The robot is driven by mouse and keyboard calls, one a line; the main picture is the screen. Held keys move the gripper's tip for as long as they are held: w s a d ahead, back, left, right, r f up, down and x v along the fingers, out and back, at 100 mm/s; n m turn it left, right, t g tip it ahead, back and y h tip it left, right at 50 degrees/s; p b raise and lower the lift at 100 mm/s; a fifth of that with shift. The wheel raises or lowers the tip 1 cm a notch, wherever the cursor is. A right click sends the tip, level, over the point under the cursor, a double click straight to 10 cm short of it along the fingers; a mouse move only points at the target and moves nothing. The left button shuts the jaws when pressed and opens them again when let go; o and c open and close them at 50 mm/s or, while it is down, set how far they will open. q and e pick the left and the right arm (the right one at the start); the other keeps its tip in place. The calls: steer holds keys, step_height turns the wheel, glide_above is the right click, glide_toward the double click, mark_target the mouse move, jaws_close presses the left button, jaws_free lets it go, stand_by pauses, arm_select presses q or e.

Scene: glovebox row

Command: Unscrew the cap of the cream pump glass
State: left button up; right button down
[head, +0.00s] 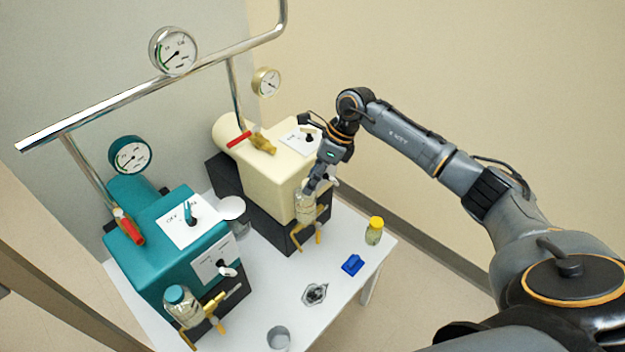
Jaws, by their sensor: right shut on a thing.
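The cream pump (268,172) stands on a black base at the back of the white table. Its clear glass (305,208) hangs upright at its front, above brass fittings. My right gripper (314,186) comes down from above at the top of this glass. It is shut on the cap there, and the fingers hide most of the cap. I cannot tell whether the cap is still seated on the glass. My left gripper is out of view.
A teal pump (165,240) with a teal-capped glass (181,304) stands at the left. A yellow-capped jar (374,231), a blue block (352,265), a dark round part (315,294) and a grey cup (278,338) stand apart on the table (262,292). A metal pipe (130,98) with gauges runs above.

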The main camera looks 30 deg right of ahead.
steer(key=shift+r+p, duration=0.45)
steer(key=shift+r, duration=0.6)
steer(key=shift+r, duration=0.25)
steer(key=shift+r+p, duration=1.1)
steer(key=shift+r, duration=0.8)
